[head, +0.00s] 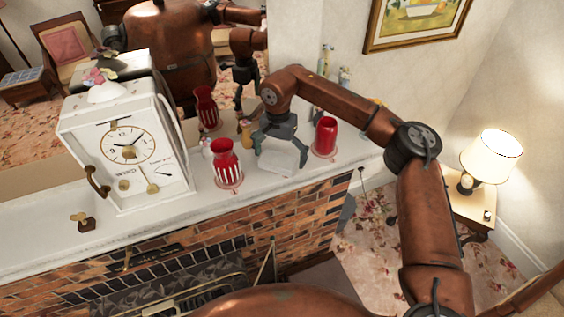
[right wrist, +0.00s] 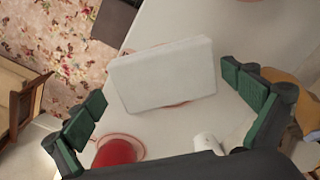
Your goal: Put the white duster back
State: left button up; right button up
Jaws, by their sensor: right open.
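The white duster (head: 282,157), a pale block, is on the white mantel between two red vases. In the right wrist view the duster (right wrist: 163,74) lies between and beyond my two spread fingers, with a bit of red marking at its edge. My right gripper (head: 272,138) is open and empty, just above and behind the duster in the head view. In its wrist view the green finger pads (right wrist: 170,98) are apart from the duster on both sides. My left gripper is not in view.
A striped red vase (head: 227,165) stands left of the duster, and a plain red vase (head: 325,137) right of it, both on red rings. A white clock (head: 126,150) and brass key (head: 83,222) are further left. A mirror behind reflects me. The mantel's front edge is close.

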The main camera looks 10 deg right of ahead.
aim_at(279, 160)
jog(key=shift+a+r, duration=0.15)
jog(key=shift+r, duration=0.45)
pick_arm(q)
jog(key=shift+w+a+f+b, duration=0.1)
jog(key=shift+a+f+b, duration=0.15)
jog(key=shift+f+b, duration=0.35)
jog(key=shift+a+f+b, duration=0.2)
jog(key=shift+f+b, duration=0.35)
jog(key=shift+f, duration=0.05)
pick_arm(e)
notch_tip(279, 160, up, 11)
